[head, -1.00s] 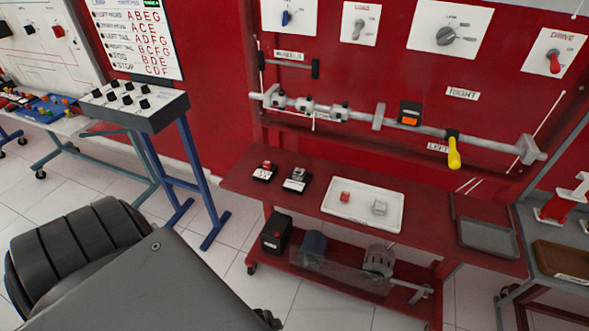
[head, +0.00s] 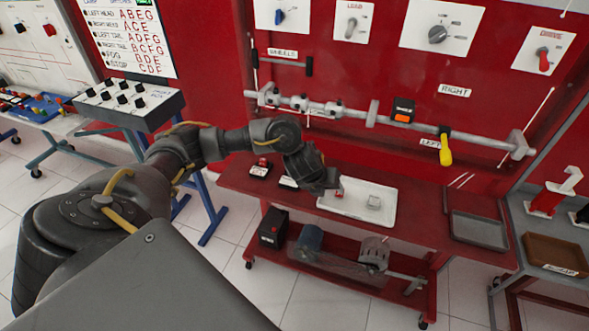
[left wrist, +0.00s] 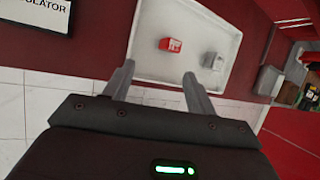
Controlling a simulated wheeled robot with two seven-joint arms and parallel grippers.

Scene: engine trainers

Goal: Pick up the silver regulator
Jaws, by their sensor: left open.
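A small silver block (head: 373,202), which looks like the silver regulator, lies in the right part of a white tray (head: 340,210) on the red bench. It also shows in the left wrist view (left wrist: 210,60). A red block (head: 339,194) lies to its left in the tray and shows in the left wrist view (left wrist: 171,45). My left gripper (head: 330,184) is above the tray's left end. In the left wrist view its two fingers (left wrist: 157,78) are apart with nothing between them, pointing toward the tray and short of both blocks. My right gripper is out of view.
Left of the tray are two black-based pieces, one with a red part (head: 261,168), the other (head: 288,183) partly hidden by my arm. A grey tray (head: 478,236) is on the right. A rod with a yellow handle (head: 446,152) runs along the back panel.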

